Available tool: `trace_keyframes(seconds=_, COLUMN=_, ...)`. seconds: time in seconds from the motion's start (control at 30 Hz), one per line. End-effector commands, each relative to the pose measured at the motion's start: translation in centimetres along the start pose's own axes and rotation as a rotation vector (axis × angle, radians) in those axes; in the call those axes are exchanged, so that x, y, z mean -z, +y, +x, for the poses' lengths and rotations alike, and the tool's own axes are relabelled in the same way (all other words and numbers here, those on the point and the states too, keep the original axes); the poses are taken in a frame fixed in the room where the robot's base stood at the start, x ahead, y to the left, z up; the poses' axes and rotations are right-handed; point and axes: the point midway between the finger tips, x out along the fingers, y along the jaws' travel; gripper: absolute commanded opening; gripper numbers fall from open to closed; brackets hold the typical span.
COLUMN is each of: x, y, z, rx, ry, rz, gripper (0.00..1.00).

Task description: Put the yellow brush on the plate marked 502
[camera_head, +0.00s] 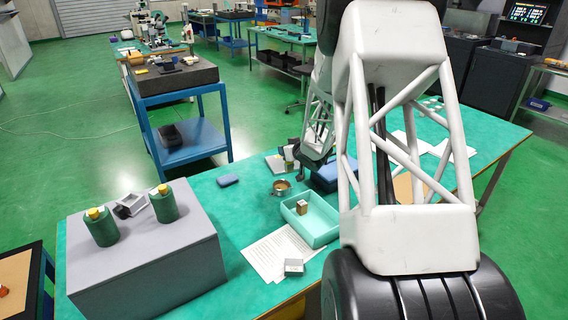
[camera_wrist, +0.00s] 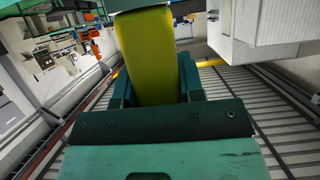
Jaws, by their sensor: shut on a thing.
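In the wrist view my gripper (camera_wrist: 156,80) is shut on a yellow, flat-sided thing (camera_wrist: 150,40), which I take for the yellow brush. It sits between the two dark green fingers and runs out of the top of the picture. In the head view my arm hides much of the bench's right half, and the brush cannot be made out there. A small grey plate (camera_head: 273,164) lies on the green bench near the arm's far end. No number can be read, so I cannot tell which plate is marked 502.
A grey box (camera_head: 150,264) at left bears two green bottles (camera_head: 101,230).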

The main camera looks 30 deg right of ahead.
Motion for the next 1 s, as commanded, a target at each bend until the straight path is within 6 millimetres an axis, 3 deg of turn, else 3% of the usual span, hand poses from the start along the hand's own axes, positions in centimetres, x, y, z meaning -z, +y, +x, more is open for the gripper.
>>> trace_keyframes(seconds=0.17, x=-1.0, y=0.0, z=0.4, rx=0.0, ry=0.001, rz=-0.001, gripper=0.12)
trace_keyframes(seconds=0.63, x=-0.9, y=0.1, z=0.8, rx=0.0, ry=0.001, rz=-0.001, gripper=0.12)
trace_keyframes(seconds=1.0, x=0.2, y=2.0, z=4.5, rx=0.0, ry=0.001, rz=-0.001, gripper=0.12)
